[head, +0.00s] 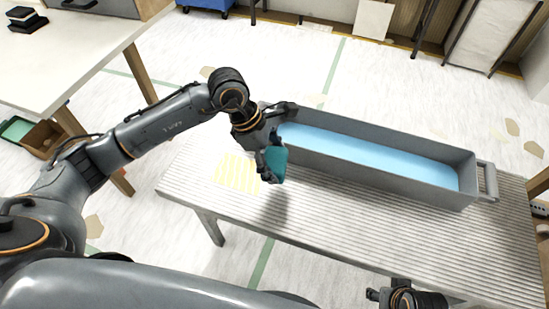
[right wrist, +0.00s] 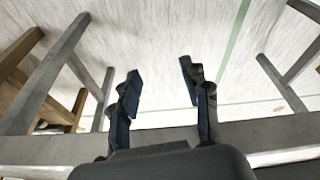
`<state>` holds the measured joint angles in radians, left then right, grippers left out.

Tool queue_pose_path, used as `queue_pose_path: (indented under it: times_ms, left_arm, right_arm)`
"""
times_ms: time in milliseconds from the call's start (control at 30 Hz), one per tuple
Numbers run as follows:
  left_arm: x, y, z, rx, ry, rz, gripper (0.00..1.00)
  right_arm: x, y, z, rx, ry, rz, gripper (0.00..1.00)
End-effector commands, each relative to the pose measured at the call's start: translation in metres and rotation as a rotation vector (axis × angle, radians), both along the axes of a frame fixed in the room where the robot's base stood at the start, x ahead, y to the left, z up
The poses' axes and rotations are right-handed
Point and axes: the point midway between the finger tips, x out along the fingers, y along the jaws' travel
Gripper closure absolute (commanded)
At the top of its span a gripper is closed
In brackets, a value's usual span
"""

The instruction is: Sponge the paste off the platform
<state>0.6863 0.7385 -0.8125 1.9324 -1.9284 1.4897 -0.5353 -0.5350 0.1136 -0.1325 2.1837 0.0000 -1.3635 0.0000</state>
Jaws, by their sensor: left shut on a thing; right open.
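My left gripper (head: 268,162) is shut on a teal sponge (head: 277,160) and holds it above the ribbed grey platform (head: 330,219), near the left end of the trough. A patch of pale yellow striped paste (head: 234,173) lies on the platform to the left of the sponge. Part of the patch may be hidden by the gripper. My right gripper shows at the bottom edge of the head view, mostly cut off. In the right wrist view my right gripper (right wrist: 160,92) is open and empty, its two fingers spread apart.
A long grey trough (head: 390,181) holding light blue liquid (head: 370,155) stands on the platform, with a handle (head: 488,181) at its right end. A white-topped table (head: 75,55) is at the upper left. An open box (head: 42,139) sits on the floor below it.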

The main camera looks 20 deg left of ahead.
Motion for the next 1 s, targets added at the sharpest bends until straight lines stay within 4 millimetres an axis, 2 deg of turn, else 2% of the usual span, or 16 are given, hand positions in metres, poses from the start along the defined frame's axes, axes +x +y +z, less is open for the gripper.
queue_pose_path:
  times_ms: [500, 700, 1000]
  left_arm:
    - [0.000, 0.000, -0.027, 0.000, -0.001, 0.000, 0.54]
    - [0.000, 0.000, -0.044, 0.000, -0.001, 0.000, 0.54]
    - [0.000, 0.000, -0.047, 0.000, -0.001, 0.000, 0.54]
  right_arm:
    - [-0.016, -0.003, 0.063, 0.002, -0.037, -0.004, 0.53]
    - [-0.003, 0.000, 0.051, 0.013, -0.092, 0.000, 0.53]
    - [0.002, 0.002, 0.051, 0.018, -0.117, 0.002, 0.53]
